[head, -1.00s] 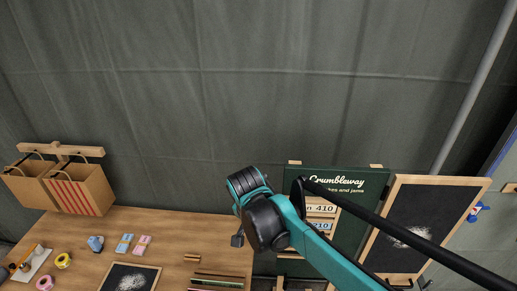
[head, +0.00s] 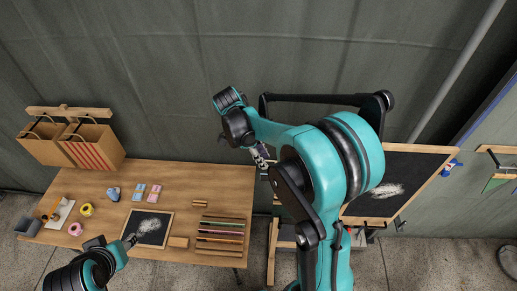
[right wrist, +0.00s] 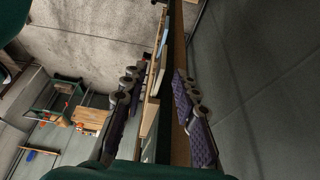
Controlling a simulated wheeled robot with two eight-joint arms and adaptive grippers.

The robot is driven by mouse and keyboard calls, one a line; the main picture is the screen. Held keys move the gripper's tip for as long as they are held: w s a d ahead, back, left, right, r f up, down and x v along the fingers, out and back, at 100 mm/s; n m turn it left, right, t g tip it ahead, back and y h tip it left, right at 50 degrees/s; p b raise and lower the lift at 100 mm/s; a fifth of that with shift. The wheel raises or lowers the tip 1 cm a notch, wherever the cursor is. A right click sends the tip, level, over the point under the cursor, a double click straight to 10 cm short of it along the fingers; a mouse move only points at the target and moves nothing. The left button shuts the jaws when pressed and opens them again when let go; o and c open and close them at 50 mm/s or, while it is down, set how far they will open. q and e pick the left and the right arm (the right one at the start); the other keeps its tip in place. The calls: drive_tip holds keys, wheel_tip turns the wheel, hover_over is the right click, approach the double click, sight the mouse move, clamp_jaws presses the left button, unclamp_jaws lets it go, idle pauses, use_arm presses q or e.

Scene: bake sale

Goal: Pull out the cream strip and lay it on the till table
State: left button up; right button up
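My right gripper (head: 262,158) is high over the right edge of the wooden table, in front of the dark curtain. In the right wrist view its two fingers (right wrist: 158,105) are apart. A pale cream strip (right wrist: 151,112) shows edge-on between them, along a board seen nearly edge-on; I cannot tell whether either finger touches it. In the head view my right arm hides the green menu board and its strips. My left gripper (head: 130,241) is low at the table's front, beside a small chalkboard; its fingers are too small to read.
The wooden table (head: 185,180) carries several coloured sticks (head: 221,229), tape rolls (head: 86,210), small packets and the small chalkboard (head: 147,227). Paper bags (head: 92,147) hang at its back left. A large framed chalkboard (head: 405,172) stands right of my right arm.

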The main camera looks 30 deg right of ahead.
drive_tip(key=shift+x, duration=1.35)
clamp_jaws()
drive_tip(key=w+a+b, duration=0.1)
drive_tip(key=w+a, duration=0.8)
drive_tip(key=a, duration=0.6)
drive_tip(key=shift+b, duration=0.4)
idle(0.4)
